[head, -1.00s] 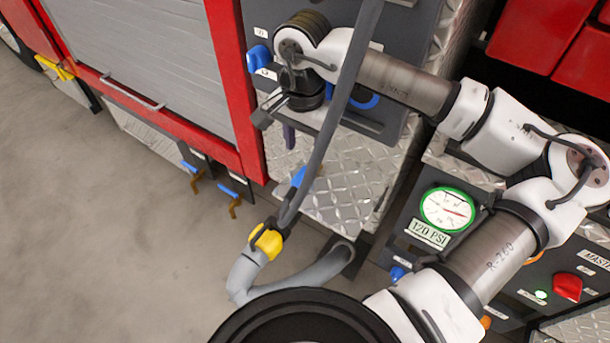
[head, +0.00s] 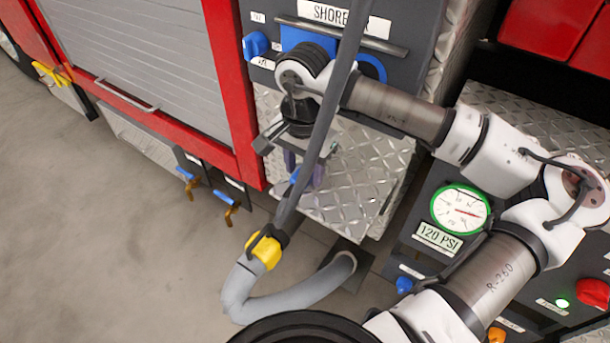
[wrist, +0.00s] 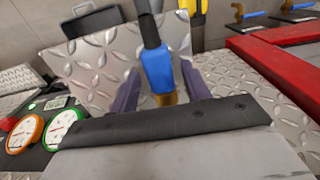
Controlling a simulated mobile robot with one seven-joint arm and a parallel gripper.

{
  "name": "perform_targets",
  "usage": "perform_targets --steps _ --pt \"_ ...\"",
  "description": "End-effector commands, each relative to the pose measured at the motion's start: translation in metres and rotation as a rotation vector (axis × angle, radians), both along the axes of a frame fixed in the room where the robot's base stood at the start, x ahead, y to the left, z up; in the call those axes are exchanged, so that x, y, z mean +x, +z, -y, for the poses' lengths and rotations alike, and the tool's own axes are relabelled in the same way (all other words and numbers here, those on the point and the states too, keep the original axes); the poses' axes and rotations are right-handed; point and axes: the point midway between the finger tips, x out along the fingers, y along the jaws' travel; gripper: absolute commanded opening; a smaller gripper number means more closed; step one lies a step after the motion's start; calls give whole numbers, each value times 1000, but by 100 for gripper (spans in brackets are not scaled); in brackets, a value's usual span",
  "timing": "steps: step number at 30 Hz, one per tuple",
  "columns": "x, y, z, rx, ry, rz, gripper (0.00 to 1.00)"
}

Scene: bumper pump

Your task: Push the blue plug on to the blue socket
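The blue plug (wrist: 157,70), with a brass-coloured end, is at the end of a dark cable. In the wrist view it sits between the two purple fingers of my gripper (wrist: 160,92), with gaps showing on both sides. In the head view my gripper (head: 304,170) points down in front of the diamond plate, and only a bit of the blue plug (head: 294,175) shows beside the grey hose. The blue socket appears to be the blue ring (head: 381,70) on the dark panel, above and right of my gripper, partly hidden by my arm.
The grey hose (head: 325,125) crosses in front of my gripper, with a yellow collar (head: 265,250) lower down. The panel has a handle bar (head: 380,45), a blue flap (head: 300,38) and a blue knob (head: 255,44). A gauge (head: 460,209) is at right. Open floor (head: 100,240) is at left.

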Motion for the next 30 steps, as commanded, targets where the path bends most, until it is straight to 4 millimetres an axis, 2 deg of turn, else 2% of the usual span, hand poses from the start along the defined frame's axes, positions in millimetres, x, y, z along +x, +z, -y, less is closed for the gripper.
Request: perform_targets --steps 1,9,14,30 --pt "0 0 0 0 0 0 42" --pt "0 0 0 -1 0 1 9" --pt "0 3 0 -1 0 1 9" --pt "0 35 0 -1 0 1 9"
